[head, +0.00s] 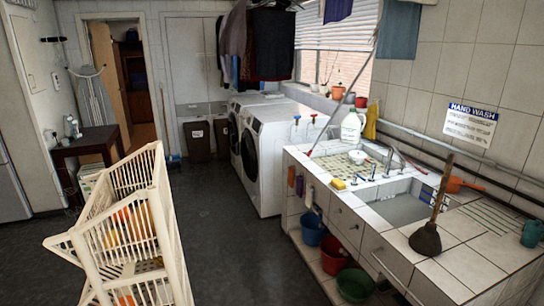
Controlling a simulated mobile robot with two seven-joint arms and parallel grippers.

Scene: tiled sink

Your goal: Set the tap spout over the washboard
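The tiled sink counter stands at the right in the head view. A metal tap (389,161) rises at its back edge, between a pale speckled area (338,166) on the left and the grey sink basin (402,208) on the right. The tap is small here, and I cannot tell exactly where its spout points. I cannot clearly pick out the washboard; the pale speckled area may be it. A grooved draining surface (503,219) lies right of the basin. Neither of my grippers is in view.
A plunger (426,238) stands on the counter's front right. A white jug (351,127), a yellow sponge (338,184) and an orange scoop (455,185) are on the counter. A cream slatted basket rack (130,215) fills the left foreground. Dark floor (228,245) between is clear.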

